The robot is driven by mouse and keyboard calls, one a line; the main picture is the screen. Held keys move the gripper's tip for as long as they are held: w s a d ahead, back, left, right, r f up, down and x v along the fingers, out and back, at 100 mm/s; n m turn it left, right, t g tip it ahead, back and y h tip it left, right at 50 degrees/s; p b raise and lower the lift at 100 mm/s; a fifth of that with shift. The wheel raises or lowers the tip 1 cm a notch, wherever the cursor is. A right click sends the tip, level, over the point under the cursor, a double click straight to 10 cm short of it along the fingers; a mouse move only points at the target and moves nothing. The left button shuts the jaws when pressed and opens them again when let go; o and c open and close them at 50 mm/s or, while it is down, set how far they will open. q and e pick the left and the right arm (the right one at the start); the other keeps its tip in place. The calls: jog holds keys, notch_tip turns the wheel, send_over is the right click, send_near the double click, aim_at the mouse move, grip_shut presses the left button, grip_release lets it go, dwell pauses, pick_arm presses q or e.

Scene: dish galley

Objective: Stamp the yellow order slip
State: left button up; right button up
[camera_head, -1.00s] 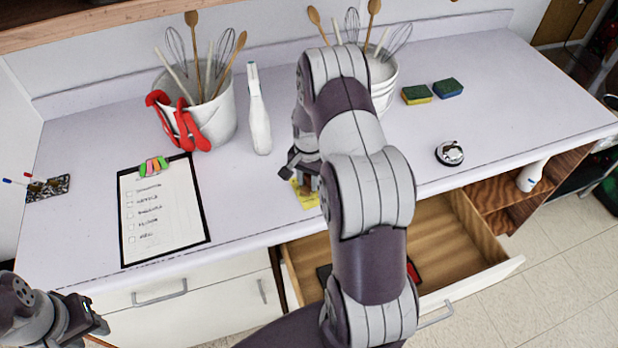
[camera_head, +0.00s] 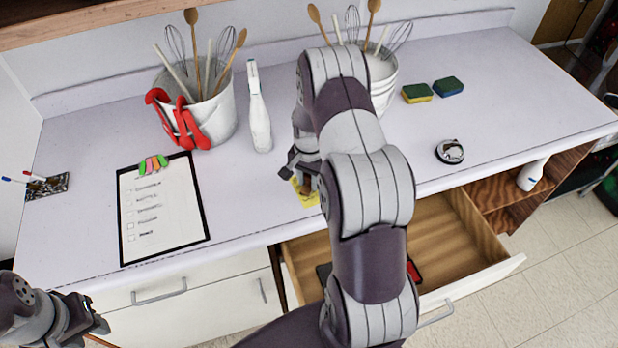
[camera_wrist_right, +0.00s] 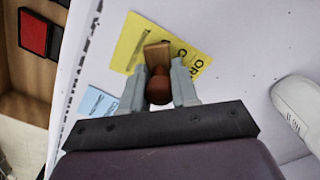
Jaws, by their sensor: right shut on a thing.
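The yellow order slip (camera_wrist_right: 130,42) lies flat on the counter near its front edge, with dark print on it. In the head view a part of the slip (camera_head: 304,197) shows below my right gripper (camera_head: 308,180). In the right wrist view that gripper (camera_wrist_right: 159,88) is shut on a wooden stamp (camera_wrist_right: 158,62) with a round red-brown knob. The stamp's block overlaps the slip in this view; I cannot tell whether it touches the paper. My left gripper (camera_head: 97,318) is low at the left, apart from the counter objects; its jaws are unclear.
A blue slip (camera_wrist_right: 97,103) lies beside the yellow one. The open drawer (camera_head: 450,240) below holds a red pad (camera_wrist_right: 35,32). A clipboard (camera_head: 160,215), a white bottle (camera_head: 258,115), utensil buckets (camera_head: 215,115), sponges (camera_head: 417,94) and a bell (camera_head: 450,151) stand around.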

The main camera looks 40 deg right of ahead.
dwell(0.5)
notch_tip(320, 180, up, 7)
jog(key=p, duration=0.5)
jog(key=shift+p, duration=0.35)
